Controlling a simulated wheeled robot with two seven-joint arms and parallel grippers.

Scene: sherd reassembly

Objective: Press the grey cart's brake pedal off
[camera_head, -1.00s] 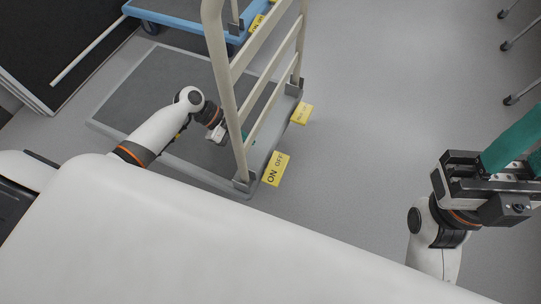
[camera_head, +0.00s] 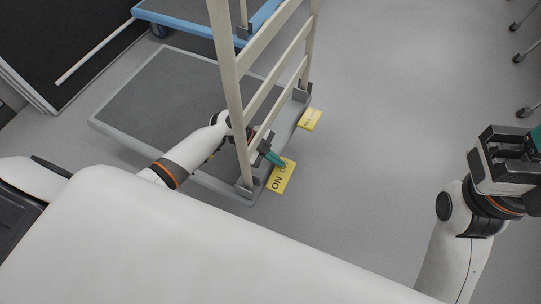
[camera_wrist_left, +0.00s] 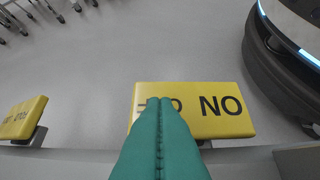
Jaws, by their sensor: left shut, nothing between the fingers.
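The grey cart's flat deck (camera_head: 150,90) lies low on the floor, with a cream handle frame (camera_head: 233,110) at its right end. A yellow brake pedal (camera_head: 275,186) marked ON and OFF sticks out from that end at the near corner. My left gripper (camera_head: 281,163) is shut and empty; its arm reaches over the deck and behind the handle frame. Its teal fingertips are over the pedal's OFF end. In the left wrist view they cover part of the OFF lettering on the pedal (camera_wrist_left: 225,120); contact cannot be told. My right gripper (camera_head: 530,138) is at the right edge, its fingers mostly cut off.
A second yellow pedal (camera_head: 310,120) sits farther along the same end of the cart. A blue cart (camera_head: 183,22) stands behind. A dark panel (camera_head: 60,40) is at the left. Castored legs (camera_head: 524,58) stand at the right. The floor right of the pedals is clear.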

